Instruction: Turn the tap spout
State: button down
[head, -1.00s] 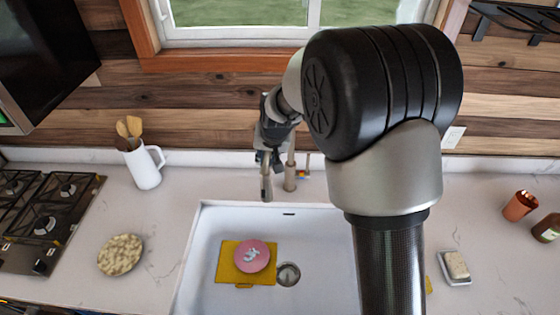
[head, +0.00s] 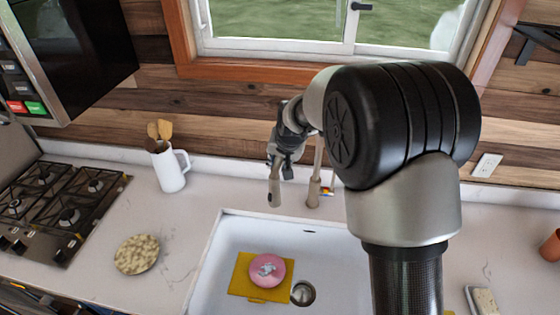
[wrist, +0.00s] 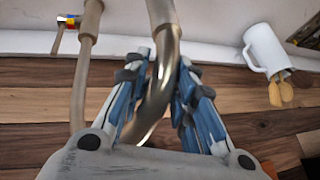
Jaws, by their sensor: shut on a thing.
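The tap stands behind the sink, its body (head: 313,190) upright at the rear counter. Its metallic spout (head: 274,190) hangs down to the left of the body. In the wrist view the curved spout (wrist: 164,30) runs between the blue-padded fingers of my gripper (wrist: 164,75). My gripper is shut on the spout. In the head view my gripper (head: 282,165) is at the spout's upper part, which it partly hides together with my arm.
The white sink (head: 232,235) holds a yellow cloth (head: 243,280) with a pink disc (head: 267,268). A white jug (head: 170,170) with wooden utensils stands left of the tap. A patterned plate (head: 137,254) and the hob (head: 60,205) lie further left. A window is behind.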

jog(key=c, duration=1.6)
grip_release()
jog(key=shift+w+a+r, duration=0.15)
jog(key=shift+w+r, duration=0.1)
jog(key=shift+w, duration=0.05)
jog(key=shift+o, duration=0.8)
jog(key=shift+s+f, duration=0.1)
jog(key=shift+s, duration=0.05)
jog(key=v, duration=1.2)
jog(key=shift+s, duration=0.1)
jog(key=s+d+f+n+b, duration=0.1)
jog(key=s+d+f+b, duration=0.2)
jog(key=s, duration=0.8)
jog(key=s+d+f+n+h+b, duration=0.1)
jog(key=s+d+f+b, duration=0.2)
jog(key=s+f+b, duration=0.5)
jog(key=s+d+f+g+b, duration=0.1)
jog(key=s+d+f+b, duration=0.2)
jog(key=s, duration=1.1)
notch_tip(320, 180, down, 3)
jog(key=b, duration=0.4)
jog(key=shift+s+n+h, duration=0.25)
jog(key=shift+n+h, duration=0.05)
jog(key=shift+n, duration=0.1)
